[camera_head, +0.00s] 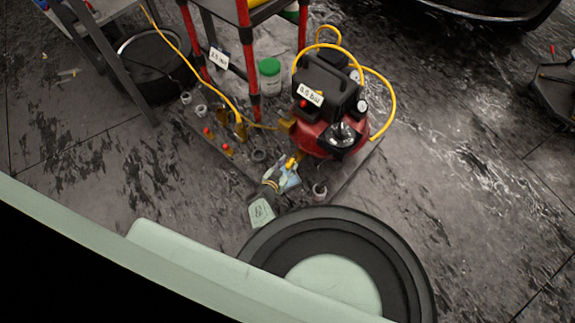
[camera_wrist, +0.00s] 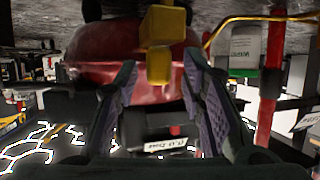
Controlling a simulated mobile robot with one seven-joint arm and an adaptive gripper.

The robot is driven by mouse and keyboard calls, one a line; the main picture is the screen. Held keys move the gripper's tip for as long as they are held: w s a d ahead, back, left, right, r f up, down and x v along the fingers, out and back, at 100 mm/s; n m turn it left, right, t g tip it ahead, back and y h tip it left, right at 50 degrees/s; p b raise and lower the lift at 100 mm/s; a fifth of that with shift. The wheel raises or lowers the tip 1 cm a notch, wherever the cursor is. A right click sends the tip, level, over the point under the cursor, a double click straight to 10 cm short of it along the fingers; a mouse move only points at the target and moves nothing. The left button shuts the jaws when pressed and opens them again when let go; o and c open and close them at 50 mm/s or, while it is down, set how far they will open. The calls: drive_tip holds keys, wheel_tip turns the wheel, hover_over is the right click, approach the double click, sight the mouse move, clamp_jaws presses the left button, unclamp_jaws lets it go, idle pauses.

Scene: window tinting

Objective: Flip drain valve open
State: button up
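The compressor has a red tank (camera_head: 318,139) and a black top in the head view. The tank also shows in the wrist view (camera_wrist: 98,52). In the wrist view the yellow valve (camera_wrist: 162,28) appears as stacked blocks in front of the tank.
A yellow hose (camera_head: 382,95) loops around the compressor. A red-legged stand (camera_head: 250,60), a green-lidded jar (camera_head: 269,75) and several small fittings (camera_head: 226,148) stand close on the left. A small cup (camera_head: 320,190) sits near the gripper. The floor (camera_head: 450,200) on the right is clear.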

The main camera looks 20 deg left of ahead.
drive_tip(key=shift+s, duration=0.1)
drive_tip(key=shift+v, duration=3.7)
